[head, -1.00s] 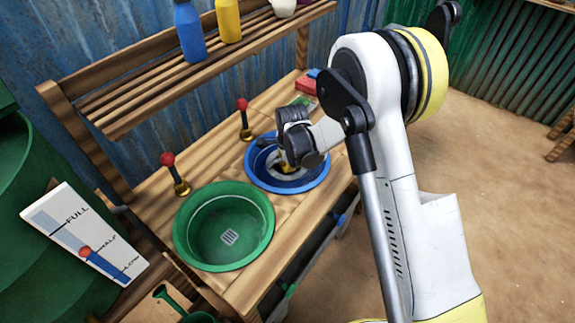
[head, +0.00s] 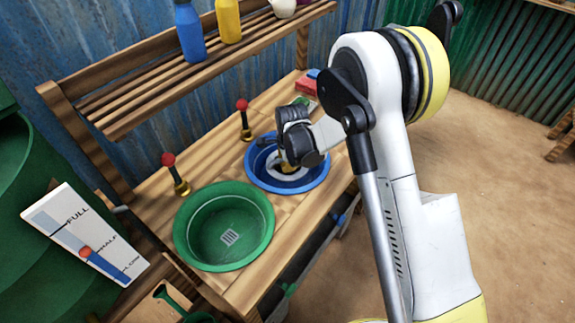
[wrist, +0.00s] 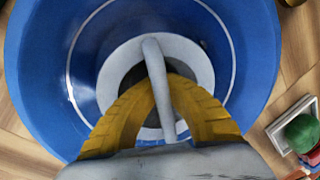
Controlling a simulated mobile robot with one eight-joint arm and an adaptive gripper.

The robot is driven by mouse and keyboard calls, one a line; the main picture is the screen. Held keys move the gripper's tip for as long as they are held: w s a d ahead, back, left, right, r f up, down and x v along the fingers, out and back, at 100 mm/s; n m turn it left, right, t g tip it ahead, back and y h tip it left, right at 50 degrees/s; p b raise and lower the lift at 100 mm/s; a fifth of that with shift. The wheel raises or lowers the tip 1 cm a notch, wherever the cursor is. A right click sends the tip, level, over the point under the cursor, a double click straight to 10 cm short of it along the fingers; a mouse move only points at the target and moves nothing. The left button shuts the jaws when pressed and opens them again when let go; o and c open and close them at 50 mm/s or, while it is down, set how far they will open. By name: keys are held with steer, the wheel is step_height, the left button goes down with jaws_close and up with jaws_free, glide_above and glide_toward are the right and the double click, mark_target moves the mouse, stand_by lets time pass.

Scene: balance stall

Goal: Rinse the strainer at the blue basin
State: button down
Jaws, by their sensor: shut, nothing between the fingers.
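The blue basin (head: 318,177) is set in the wooden bench behind the green basin. A pale ring with a dark centre and a grey bar across it, which looks like the strainer (wrist: 118,72), lies inside the blue basin (wrist: 40,90). In the head view only a pale part of it (head: 289,174) shows beneath my gripper. My gripper (wrist: 168,76) points down into the basin with its yellow fingers shut. They come together beside the bar, which overlaps them in the wrist view. The fingers hold nothing. In the head view my wrist hides much of the basin's inside.
The green basin (head: 190,250) with a drain grate stands at the near left. Two red-knobbed taps (head: 168,160) (head: 242,105) stand behind the basins. A slatted shelf (head: 150,95) with bottles hangs above. A level gauge board (head: 75,215) leans at the left.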

steer(key=shift+r+p, duration=3.1)
steer(key=shift+r, duration=2.75)
steer(key=shift+r, duration=0.1)
steer(key=shift+r+p, duration=1.05)
steer(key=shift+r, duration=0.85)
